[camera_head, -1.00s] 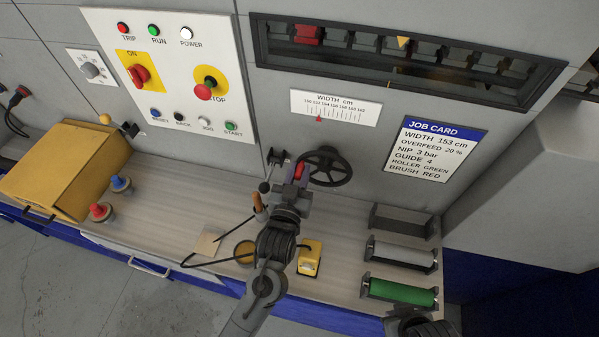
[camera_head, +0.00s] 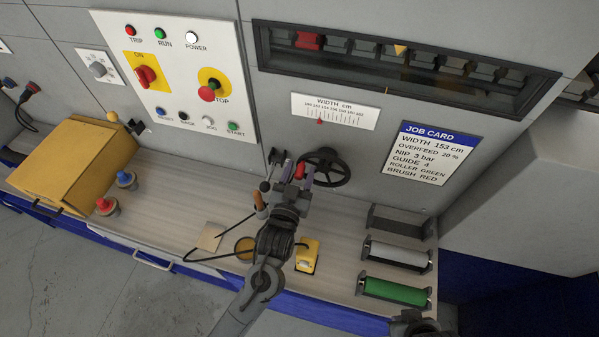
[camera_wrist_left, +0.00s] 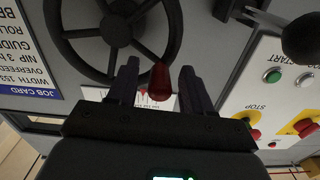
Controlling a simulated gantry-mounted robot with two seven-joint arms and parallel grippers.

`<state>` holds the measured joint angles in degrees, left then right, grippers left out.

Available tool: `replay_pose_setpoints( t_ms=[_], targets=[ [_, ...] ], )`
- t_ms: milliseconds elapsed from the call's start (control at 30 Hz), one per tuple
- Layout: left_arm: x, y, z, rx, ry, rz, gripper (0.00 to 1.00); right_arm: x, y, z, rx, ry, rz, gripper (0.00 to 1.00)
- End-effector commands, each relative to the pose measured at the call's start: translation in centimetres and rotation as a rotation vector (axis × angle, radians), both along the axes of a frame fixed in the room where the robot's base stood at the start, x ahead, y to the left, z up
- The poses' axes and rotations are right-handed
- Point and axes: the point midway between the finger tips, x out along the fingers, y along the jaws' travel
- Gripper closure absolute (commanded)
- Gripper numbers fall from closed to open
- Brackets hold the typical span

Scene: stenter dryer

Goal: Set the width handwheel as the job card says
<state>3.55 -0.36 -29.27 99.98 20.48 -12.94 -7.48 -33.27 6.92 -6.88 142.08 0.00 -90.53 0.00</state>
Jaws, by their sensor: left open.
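The black width handwheel (camera_head: 326,168) is on the machine front, with a red handle (camera_head: 299,171) on its left side. My left gripper (camera_head: 299,178) is open at this handle. In the left wrist view the red handle (camera_wrist_left: 159,82) shows between the two spread fingers (camera_wrist_left: 158,72), with a visible space on each side. The handwheel (camera_wrist_left: 113,30) fills the upper left there. The width scale (camera_head: 334,111) has a red pointer (camera_head: 320,121) left of its middle; its numbers are too small to read surely. The job card (camera_head: 431,153) reads width 153 cm.
The control panel (camera_head: 178,75) is left of the wheel. A yellow device (camera_head: 307,254), a green roller (camera_head: 396,291) and a grey roller (camera_head: 398,256) are on the bench. A dark part of my right arm (camera_head: 415,325) shows at the bottom edge.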

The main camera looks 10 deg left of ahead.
Motion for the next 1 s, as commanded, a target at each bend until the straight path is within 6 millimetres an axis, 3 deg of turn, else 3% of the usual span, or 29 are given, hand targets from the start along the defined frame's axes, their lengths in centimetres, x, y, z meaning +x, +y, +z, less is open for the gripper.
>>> replay_pose_setpoints(
  t_ms=[267,700,1000],
  targets=[
    [-2.0,0.3,-0.2,-0.001,0.002,-0.001,0.50,0.0,0.0,-0.1,0.000,-0.001,0.000,1.00],
    [-9.0,1.5,-0.1,0.000,0.002,-0.001,0.50,0.1,0.0,-0.3,0.000,-0.002,0.000,1.00],
    [-10.7,1.8,0.0,0.000,0.000,0.001,0.50,0.0,0.0,-0.4,0.000,-0.001,0.000,1.00]
  ],
)
